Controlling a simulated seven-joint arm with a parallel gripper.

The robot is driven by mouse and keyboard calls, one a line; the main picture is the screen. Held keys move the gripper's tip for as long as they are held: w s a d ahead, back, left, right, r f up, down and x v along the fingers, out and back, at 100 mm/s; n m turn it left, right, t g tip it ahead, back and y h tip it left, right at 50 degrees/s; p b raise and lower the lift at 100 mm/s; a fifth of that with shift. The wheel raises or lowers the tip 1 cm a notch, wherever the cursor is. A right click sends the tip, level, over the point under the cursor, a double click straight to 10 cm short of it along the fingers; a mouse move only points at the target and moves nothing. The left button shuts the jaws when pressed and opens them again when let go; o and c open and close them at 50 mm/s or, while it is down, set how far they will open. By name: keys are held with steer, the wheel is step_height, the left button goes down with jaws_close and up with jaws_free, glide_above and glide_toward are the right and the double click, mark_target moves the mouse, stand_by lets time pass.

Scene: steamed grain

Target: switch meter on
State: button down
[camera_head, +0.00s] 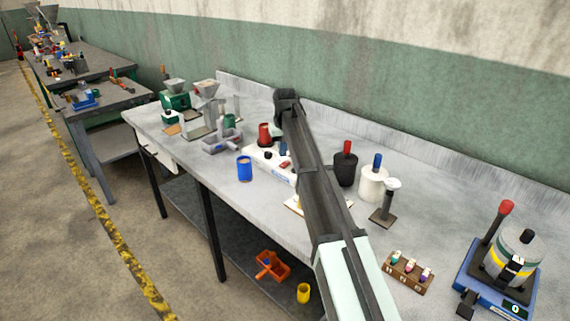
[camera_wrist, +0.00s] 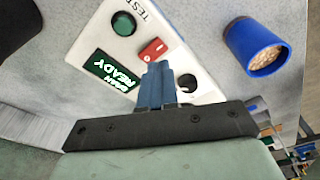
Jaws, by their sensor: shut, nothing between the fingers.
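The meter is a white tester box (camera_head: 274,170) on the table, partly behind my arm in the head view. The fingertips (camera_head: 282,149) also show above the box in the head view.
A blue cup of grain (camera_wrist: 256,48) stands beside the meter; it also shows in the head view (camera_head: 244,168). A black canister (camera_head: 345,168), a white canister (camera_head: 373,185) and a vial rack (camera_head: 407,273) stand right of my arm. The table front is mostly clear.

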mark_target(283, 165)
step_height(283, 165, up, 3)
steer(key=shift+r, duration=0.15)
stand_by(0.3)
